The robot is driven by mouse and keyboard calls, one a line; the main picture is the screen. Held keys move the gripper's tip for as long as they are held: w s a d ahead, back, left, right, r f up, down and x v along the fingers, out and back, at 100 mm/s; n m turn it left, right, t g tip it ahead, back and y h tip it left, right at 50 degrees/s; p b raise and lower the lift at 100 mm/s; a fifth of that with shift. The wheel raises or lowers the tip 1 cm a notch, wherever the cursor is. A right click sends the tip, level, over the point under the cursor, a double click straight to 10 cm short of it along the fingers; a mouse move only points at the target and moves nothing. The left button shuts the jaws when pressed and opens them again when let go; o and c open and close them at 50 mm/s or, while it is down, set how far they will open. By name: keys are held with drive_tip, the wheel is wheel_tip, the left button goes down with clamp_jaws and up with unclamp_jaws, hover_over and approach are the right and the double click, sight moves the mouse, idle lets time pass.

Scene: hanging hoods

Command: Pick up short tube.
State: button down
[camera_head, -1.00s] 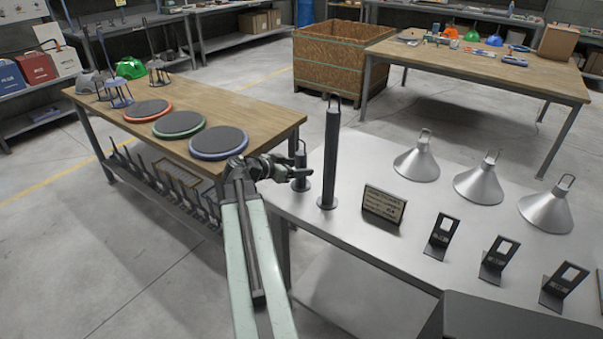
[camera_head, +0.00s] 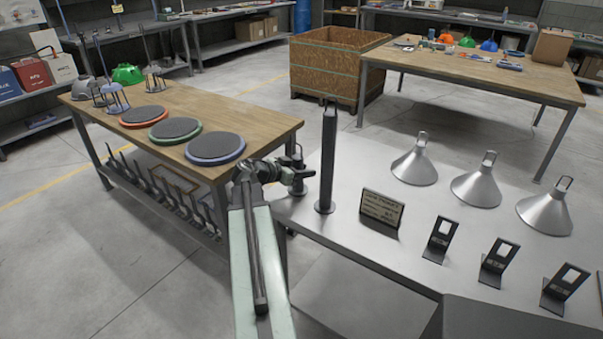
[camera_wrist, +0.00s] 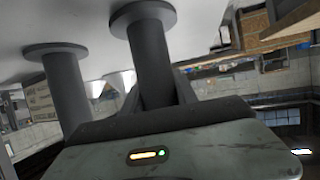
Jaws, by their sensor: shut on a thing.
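The short tube (camera_head: 298,184) is a dark upright cylinder with a round base flange and a loop on top. It stands at the left end of the grey metal table. My gripper (camera_head: 291,174) reaches it from the left and is shut on it around the middle. In the wrist view, which is turned upside down, the short tube (camera_wrist: 152,62) runs between my gripper's fingers (camera_wrist: 158,92), its flange at the top of the picture. Whether the flange touches the table I cannot tell. The fingertips are partly hidden.
A taller tube (camera_head: 327,160) stands close to the right of the short tube, also in the wrist view (camera_wrist: 67,95). A label stand (camera_head: 381,209), several metal cones (camera_head: 414,165) and dark brackets share the table. A wooden table (camera_head: 240,124) with round pads stands left, across a gap.

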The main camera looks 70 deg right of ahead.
sight(298, 144)
wheel_tip(298, 144, up, 10)
drive_tip(key=p, duration=1)
drive_tip(key=shift+r, duration=0.1)
drive_tip(key=shift+w, duration=0.15)
